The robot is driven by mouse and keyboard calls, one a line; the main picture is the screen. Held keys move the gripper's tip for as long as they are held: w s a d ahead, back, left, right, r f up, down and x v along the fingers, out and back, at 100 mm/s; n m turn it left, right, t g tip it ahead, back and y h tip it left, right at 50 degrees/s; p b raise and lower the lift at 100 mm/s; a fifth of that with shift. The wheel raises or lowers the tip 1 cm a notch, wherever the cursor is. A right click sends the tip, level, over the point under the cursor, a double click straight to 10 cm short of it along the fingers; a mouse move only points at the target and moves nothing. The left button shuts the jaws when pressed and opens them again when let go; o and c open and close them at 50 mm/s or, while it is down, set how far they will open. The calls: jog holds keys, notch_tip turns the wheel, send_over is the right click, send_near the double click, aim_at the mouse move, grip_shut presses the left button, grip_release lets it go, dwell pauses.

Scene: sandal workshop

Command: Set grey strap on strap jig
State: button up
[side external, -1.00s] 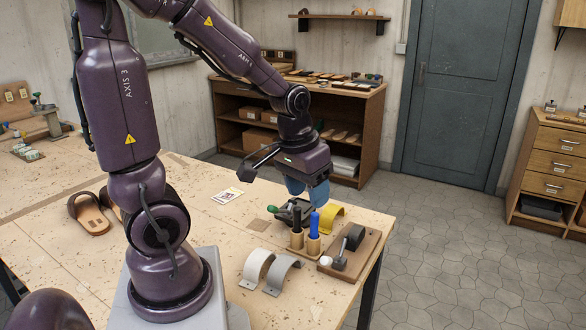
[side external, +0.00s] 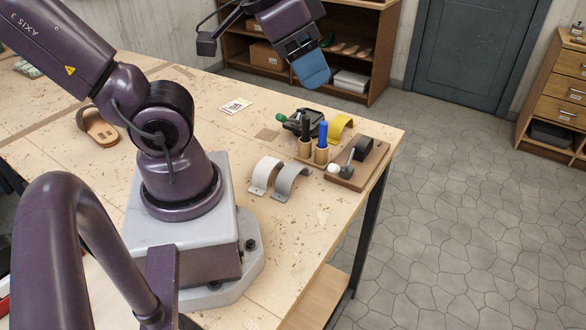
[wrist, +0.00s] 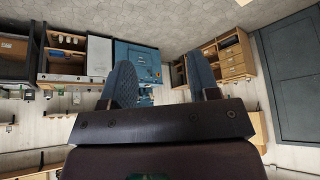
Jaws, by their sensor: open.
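The grey strap (side external: 289,182) is an arched band standing on the bench, close beside a white arched strap (side external: 263,174). A wooden board (side external: 345,184) with a dark rounded form (side external: 362,147) on it stands near the bench's right edge; it looks like the strap jig, and I see no strap on it. My gripper (side external: 312,76) is raised above and beyond the far side of the bench, away from the grey strap. In the wrist view its blue fingers (wrist: 162,85) are spread apart with nothing between them. Neither strap nor jig is recognisable there.
A dark device with a green handle (side external: 284,118) and a yellow arched strap (side external: 341,127) lie behind. The bench front is clear.

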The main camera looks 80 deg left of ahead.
notch_tip(320, 180, down, 8)
jog(key=w+a+n+g+h, duration=0.2)
jog(key=a+n+g, duration=0.1)
jog(key=n+g, duration=0.15)
jog(key=m+g+y, duration=0.1)
jog(key=m+y, duration=0.1)
jog(key=m, duration=3)
send_over(293, 168)
notch_tip(293, 168, down, 10)
jog(key=shift+n, duration=0.25)
jog(key=f, duration=0.6)
jog(key=shift+s+a+f, duration=0.15)
jog(key=shift+s+f, duration=0.05)
jog(key=shift+f, duration=0.1)
jog(key=shift+w+f, duration=0.15)
jog(key=shift+f, duration=3.05)
